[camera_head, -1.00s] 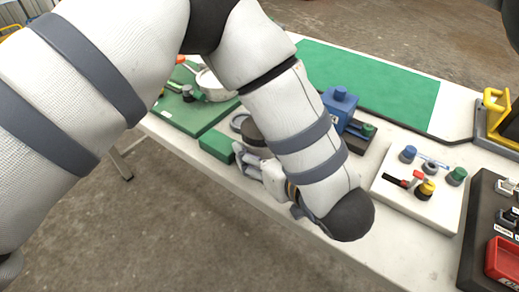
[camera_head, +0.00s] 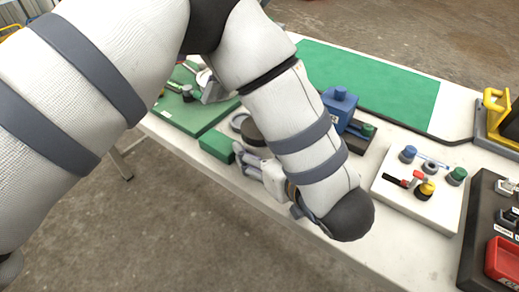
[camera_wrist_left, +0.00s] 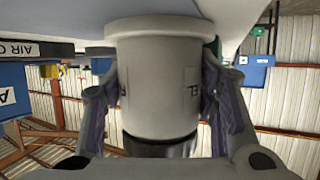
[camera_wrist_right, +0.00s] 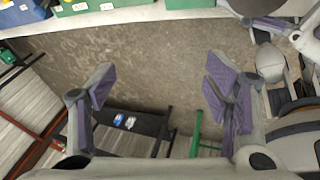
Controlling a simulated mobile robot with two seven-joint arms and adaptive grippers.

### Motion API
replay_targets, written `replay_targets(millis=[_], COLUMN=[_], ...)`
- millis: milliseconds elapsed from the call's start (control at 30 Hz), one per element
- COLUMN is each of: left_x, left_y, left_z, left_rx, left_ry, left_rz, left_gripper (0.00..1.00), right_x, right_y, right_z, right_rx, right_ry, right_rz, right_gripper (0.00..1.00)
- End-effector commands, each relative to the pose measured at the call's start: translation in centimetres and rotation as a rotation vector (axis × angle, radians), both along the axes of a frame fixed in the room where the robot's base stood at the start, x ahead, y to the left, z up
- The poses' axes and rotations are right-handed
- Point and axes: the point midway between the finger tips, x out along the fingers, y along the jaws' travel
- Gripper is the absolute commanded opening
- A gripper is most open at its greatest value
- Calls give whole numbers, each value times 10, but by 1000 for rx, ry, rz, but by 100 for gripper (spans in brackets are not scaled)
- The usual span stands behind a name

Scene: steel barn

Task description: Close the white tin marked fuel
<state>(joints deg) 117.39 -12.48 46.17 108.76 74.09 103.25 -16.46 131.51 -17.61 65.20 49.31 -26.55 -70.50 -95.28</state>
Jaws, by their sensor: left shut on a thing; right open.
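The white tin (camera_wrist_left: 155,85) stands upright on the table in the left wrist view, which is upside down. My left gripper (camera_wrist_left: 160,75) is shut around the tin, one finger on each side. In the head view, my left gripper (camera_head: 252,162) is at the table's front edge, and the tin's dark top (camera_head: 254,133) shows partly behind my arm. My right gripper (camera_wrist_right: 160,85) is open and empty.
A green box (camera_head: 216,145) and a grey ring (camera_head: 238,122) lie close to the tin. A green board (camera_head: 195,112) is further left. A blue container (camera_head: 341,105) and a white block with knobs (camera_head: 412,205) stand right. Bare table lies along the front right edge.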

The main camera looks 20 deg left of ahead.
Motion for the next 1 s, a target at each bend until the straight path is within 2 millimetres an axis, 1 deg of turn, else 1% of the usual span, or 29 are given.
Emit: replay_targets(millis=[33, 100, 200, 300, 400, 633, 733, 867, 1000], left_x=[0, 0, 0, 0, 0, 0, 0, 0, 0], left_y=[0, 0, 0, 0, 0, 0, 0, 0, 0], left_z=[-1, -1, -1, -1, -1, -1, -1, -1, -1], left_rx=[-1, -1, -2, -2, -2, -2, -2, -2, -2], left_ry=[1, 1, 2, 2, 2, 2, 2, 2, 2], left_rz=[0, 0, 0, 0, 0, 0, 0, 0, 0], left_gripper=[0, 0, 0, 0, 0, 0, 0, 0, 0], right_x=[3, 7, 11, 13, 14, 14, 14, 13, 13], right_y=[-18, -43, -70, -85, -89, -89, -89, -89, -89], right_z=[-7, -13, -16, -17, -17, -17, -21, -39, -65], right_rx=[-84, -200, -320, -387, -408, -407, -407, -408, -406], right_ry=[-28, -59, -84, -95, -99, -98, -96, -94, -94], right_rz=[37, 84, 128, 152, 160, 159, 159, 161, 160], right_gripper=[71, 71, 71, 71, 71, 71, 71, 71, 71])
